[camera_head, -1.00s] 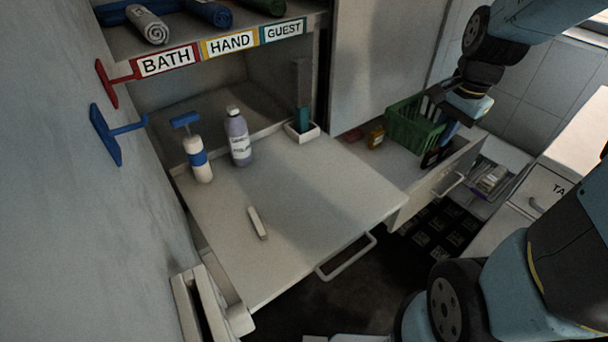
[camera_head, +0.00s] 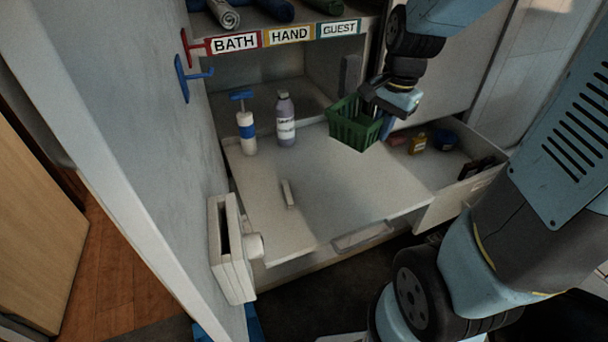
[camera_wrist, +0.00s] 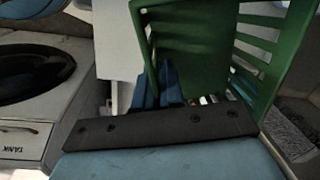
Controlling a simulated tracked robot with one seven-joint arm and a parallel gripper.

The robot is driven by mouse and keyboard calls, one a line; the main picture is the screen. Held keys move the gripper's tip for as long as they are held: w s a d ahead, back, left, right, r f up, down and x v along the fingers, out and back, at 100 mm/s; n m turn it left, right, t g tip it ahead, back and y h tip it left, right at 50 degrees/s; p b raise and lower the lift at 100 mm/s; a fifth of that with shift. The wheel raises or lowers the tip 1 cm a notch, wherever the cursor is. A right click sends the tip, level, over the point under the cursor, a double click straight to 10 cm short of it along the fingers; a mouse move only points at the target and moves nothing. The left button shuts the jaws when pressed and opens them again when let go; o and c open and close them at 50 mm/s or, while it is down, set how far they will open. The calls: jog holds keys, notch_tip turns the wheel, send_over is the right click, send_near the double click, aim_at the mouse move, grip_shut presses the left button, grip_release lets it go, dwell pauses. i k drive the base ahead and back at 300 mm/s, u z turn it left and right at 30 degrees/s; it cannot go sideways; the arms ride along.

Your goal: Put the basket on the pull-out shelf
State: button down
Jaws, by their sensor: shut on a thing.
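The green slatted basket (camera_head: 354,128) is at the back right of the pull-out shelf (camera_head: 325,210) in the head view. It looks roughly upright. I cannot tell whether its bottom touches the shelf. My gripper (camera_head: 384,108) is at the basket's upper right side and shut on it. In the wrist view the basket (camera_wrist: 195,40) fills the upper right, with its wall close at the blue fingers (camera_wrist: 160,88). The exact grip point is partly hidden.
A pump bottle (camera_head: 246,130) and a lilac bottle (camera_head: 285,120) stand at the shelf's back left. A small white bar (camera_head: 288,194) lies mid-shelf. An open drawer at right holds a yellow item (camera_head: 417,143) and a dark blue jar (camera_head: 444,140). The shelf's front is clear.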

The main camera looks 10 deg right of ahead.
aim_at(369, 184)
jog(key=k, duration=1.1)
jog(key=u, duration=0.1)
jog(key=i, duration=0.5)
jog(key=z, duration=0.1)
